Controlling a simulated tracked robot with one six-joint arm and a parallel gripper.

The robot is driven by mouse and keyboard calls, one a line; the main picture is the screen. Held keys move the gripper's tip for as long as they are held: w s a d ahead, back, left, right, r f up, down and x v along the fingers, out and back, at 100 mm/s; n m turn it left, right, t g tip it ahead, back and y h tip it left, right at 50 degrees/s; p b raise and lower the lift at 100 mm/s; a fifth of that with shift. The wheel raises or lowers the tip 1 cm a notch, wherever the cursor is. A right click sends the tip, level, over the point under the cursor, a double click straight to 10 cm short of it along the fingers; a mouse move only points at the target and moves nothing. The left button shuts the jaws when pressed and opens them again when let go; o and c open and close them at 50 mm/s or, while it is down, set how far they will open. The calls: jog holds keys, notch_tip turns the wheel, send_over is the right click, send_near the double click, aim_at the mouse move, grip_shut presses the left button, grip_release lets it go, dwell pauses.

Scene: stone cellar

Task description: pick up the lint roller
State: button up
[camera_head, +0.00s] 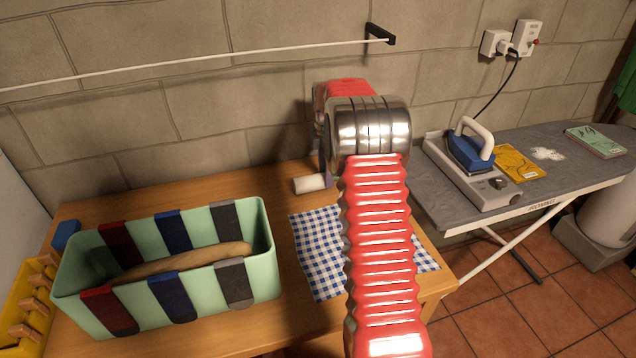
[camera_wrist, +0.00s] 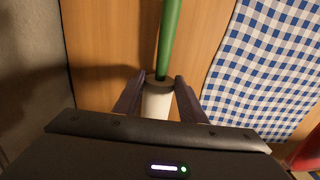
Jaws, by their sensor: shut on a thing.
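The lint roller has a white roll and a green handle. In the wrist view its white roll (camera_wrist: 157,104) sits between the two dark fingers of my gripper (camera_wrist: 158,80), which are shut on it. The green handle (camera_wrist: 170,38) runs up the picture from the roll. In the head view the white roll (camera_head: 311,184) shows at the back of the wooden table, left of my red arm. The arm hides the handle and most of my gripper there. I cannot tell whether the roller touches the table.
A blue-and-white checked cloth (camera_head: 314,236) lies beside the roller, partly behind my arm. A green bin (camera_head: 262,278) with socks over its rims stands on the left. An ironing board (camera_head: 556,181) with a blue iron (camera_head: 466,155) is on the right. A stone wall rises close behind.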

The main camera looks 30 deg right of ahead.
jog(key=shift+r, duration=0.1)
jog(key=shift+s+r, duration=0.2)
jog(key=shift+r, duration=0.15)
notch_tip(320, 180, up, 6)
jog(key=shift+r, duration=0.2)
jog(key=s+a, duration=0.2)
jog(key=s, duration=0.7)
jog(key=s+a, duration=0.3)
jog(key=s, duration=0.7)
jog(key=shift+f, duration=0.1)
jog(key=o, duration=0.6)
jog(key=shift+c, duration=0.2)
jog(key=c, duration=0.4)
jog(key=shift+c, duration=0.2)
jog(key=shift+a, duration=0.1)
